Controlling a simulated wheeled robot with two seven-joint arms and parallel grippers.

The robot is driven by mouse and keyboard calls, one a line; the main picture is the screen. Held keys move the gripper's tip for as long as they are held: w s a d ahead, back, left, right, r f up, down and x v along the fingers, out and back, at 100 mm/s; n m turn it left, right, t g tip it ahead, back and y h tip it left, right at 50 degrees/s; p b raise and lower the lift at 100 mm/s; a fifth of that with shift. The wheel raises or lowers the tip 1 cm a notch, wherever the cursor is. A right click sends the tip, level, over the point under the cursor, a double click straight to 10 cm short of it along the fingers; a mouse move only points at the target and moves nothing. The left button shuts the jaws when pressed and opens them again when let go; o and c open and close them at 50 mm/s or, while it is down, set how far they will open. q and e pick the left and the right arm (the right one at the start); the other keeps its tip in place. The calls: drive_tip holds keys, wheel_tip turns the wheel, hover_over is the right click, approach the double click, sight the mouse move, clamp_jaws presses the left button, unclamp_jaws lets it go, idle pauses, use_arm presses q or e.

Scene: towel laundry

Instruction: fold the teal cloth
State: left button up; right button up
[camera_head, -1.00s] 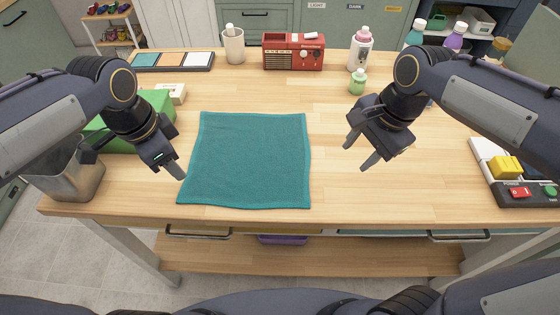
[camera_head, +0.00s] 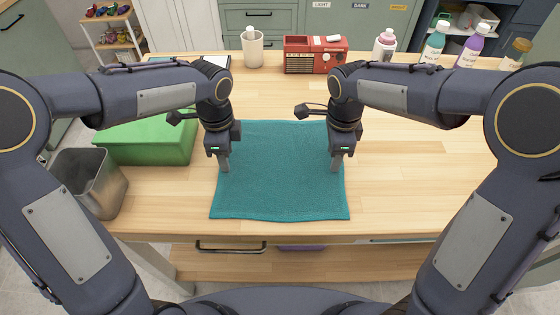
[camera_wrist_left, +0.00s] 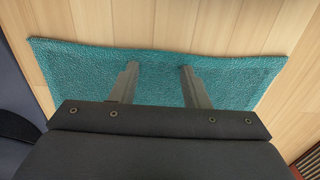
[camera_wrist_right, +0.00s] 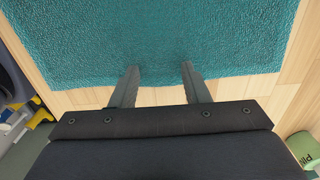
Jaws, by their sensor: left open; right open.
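The teal cloth (camera_head: 280,190) lies flat and spread out on the wooden table. My left gripper (camera_head: 224,168) is over its left edge and my right gripper (camera_head: 337,167) is over its right edge, both pointing down. In the left wrist view, my left gripper (camera_wrist_left: 160,72) has its fingers apart over the cloth (camera_wrist_left: 230,80), with nothing between them but cloth below. In the right wrist view, my right gripper (camera_wrist_right: 160,75) has its fingers apart at the border of the cloth (camera_wrist_right: 150,35). Whether the fingertips touch the cloth I cannot tell.
A green box (camera_head: 150,140) and a metal bin (camera_head: 92,182) stand left of the cloth. A red radio (camera_head: 314,54), a cream cup (camera_head: 252,48) and several bottles line the back. The table right of the cloth is mostly clear.

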use_arm(q)
drive_tip(key=shift+f, duration=0.2)
use_arm(e)
drive_tip(key=shift+f, duration=0.2)
use_arm(q)
drive_tip(key=shift+f, duration=0.1)
use_arm(e)
drive_tip(key=shift+f, duration=0.1)
use_arm(q)
drive_tip(key=shift+f, duration=0.15)
use_arm(e)
drive_tip(key=shift+f, duration=0.15)
use_arm(q)
drive_tip(key=shift+c, duration=0.6)
use_arm(e)
drive_tip(key=shift+c, duration=0.6)
use_arm(q)
clamp_jaws()
use_arm(e)
clamp_jaws()
